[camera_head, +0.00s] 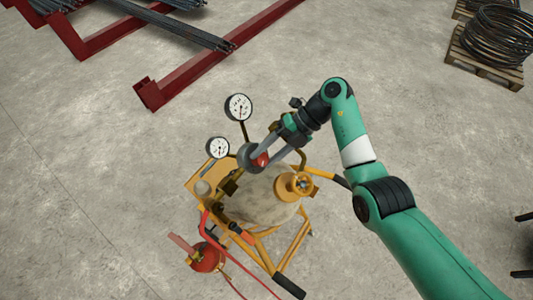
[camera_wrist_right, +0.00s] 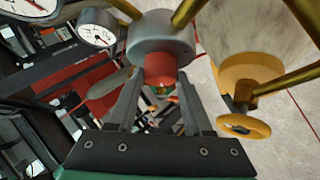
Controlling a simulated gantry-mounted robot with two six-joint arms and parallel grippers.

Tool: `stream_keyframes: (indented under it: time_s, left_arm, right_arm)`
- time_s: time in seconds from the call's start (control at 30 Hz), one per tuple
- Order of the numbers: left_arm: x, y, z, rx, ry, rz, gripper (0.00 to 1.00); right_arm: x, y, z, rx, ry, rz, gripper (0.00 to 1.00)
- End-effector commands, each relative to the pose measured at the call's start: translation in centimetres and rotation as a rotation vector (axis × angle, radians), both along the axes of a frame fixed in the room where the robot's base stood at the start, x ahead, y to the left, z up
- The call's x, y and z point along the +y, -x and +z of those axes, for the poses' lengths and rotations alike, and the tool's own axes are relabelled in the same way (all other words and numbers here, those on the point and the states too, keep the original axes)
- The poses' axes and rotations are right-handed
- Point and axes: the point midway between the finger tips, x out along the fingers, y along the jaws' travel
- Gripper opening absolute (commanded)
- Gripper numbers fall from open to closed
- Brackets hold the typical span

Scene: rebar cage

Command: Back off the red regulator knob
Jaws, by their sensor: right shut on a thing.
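The red regulator knob (camera_head: 261,160) sits on the grey round regulator body (camera_head: 247,155), between two white-faced gauges and a cylinder. In the right wrist view the knob (camera_wrist_right: 160,68) is a short red cylinder on the grey body (camera_wrist_right: 160,35). My right gripper (camera_head: 264,156) reaches it from the upper right in the head view. In the wrist view its two grey fingers (camera_wrist_right: 161,78) stand on either side of the knob, shut on it. The finger contact is partly hidden in the head view. My left gripper is not in view.
Gauges (camera_head: 238,107) and (camera_head: 218,147) stand close to the gripper. A yellow valve handwheel (camera_head: 294,186) tops the pale cylinder (camera_head: 262,198) on a yellow cart. A red torch-like item (camera_head: 207,257) and red hose are at lower left. Red steel beams (camera_head: 190,78) lie behind; floor is open around.

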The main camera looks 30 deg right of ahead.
Motion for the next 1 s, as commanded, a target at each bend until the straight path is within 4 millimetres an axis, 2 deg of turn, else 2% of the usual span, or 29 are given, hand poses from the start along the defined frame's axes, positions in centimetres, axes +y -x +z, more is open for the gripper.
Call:
stream_keyframes:
  time_s: [0.03,0.17,0.2,0.57,0.67,0.8,0.83,0.9,1.0]
  left_arm:
    - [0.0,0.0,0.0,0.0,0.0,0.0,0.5]
    - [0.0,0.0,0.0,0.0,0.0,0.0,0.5]
    - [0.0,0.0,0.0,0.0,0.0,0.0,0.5]
    - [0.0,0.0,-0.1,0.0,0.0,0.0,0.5]
    - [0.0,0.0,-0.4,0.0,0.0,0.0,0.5]
    - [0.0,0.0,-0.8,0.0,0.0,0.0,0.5]
    - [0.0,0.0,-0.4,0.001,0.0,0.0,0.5]
    - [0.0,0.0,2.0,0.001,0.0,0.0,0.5]
    - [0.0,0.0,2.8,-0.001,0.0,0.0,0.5]
  right_arm:
    - [0.0,0.0,-0.1,0.002,0.002,-0.001,0.54]
    - [0.0,0.0,-0.1,0.001,0.001,0.0,0.77]
    - [0.0,0.0,-0.1,0.001,0.001,0.0,0.8]
    - [-0.6,0.0,0.4,-0.002,0.0,-0.002,0.8]
    - [-1.8,0.0,1.4,-0.003,0.0,-0.003,0.8]
    - [-4.3,0.3,3.7,-0.003,0.001,-0.004,0.8]
    - [-4.8,0.3,4.5,-0.003,0.001,-0.004,0.8]
    - [-6.0,0.5,6.4,0.004,0.0,-0.005,0.8]
    - [-7.4,0.6,7.2,0.002,-0.001,-0.004,0.8]
